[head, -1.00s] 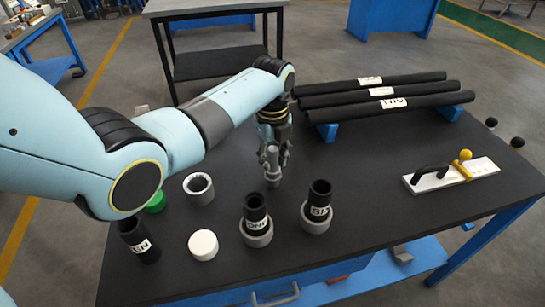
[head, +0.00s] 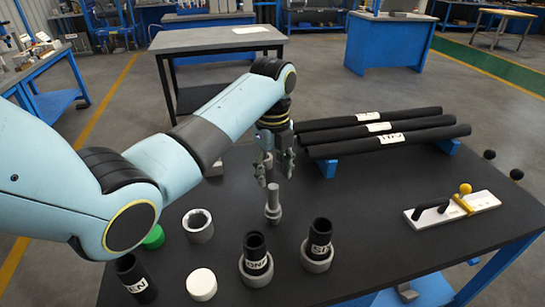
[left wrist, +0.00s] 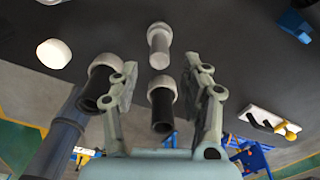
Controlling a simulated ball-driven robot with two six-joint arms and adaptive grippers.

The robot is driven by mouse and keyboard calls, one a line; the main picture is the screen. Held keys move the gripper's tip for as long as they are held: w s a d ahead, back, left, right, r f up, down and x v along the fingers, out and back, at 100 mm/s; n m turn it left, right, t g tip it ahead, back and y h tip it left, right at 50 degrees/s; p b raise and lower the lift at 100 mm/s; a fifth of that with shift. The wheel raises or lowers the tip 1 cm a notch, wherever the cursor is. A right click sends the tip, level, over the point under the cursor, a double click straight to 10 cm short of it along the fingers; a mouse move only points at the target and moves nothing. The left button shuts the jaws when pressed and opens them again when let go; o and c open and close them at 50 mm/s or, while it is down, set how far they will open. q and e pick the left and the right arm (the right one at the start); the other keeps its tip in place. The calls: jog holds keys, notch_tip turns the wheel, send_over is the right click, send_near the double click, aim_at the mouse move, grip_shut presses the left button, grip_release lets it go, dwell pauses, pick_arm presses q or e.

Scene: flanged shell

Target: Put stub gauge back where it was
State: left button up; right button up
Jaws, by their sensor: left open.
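The stub gauge (head: 273,206), a grey peg with a wider foot, stands upright on the black table, behind the collared black tubes. It also shows in the left wrist view (left wrist: 159,48), beyond the fingers. My left gripper (head: 279,172) is open and empty just above and behind the gauge's top, apart from it. In the left wrist view its fingers (left wrist: 160,88) are spread wide. My right gripper is in neither view.
Two black tubes (head: 255,247) (head: 320,236) stand in grey collars at the front. A grey ring (head: 198,226), white disc (head: 201,284), green cap (head: 153,237) and another tube (head: 133,277) lie left. Long black bars (head: 385,138) rest behind; a handled plate (head: 455,208) lies right.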

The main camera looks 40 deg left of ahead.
pick_arm(q)
jog(key=shift+r, duration=2.2)
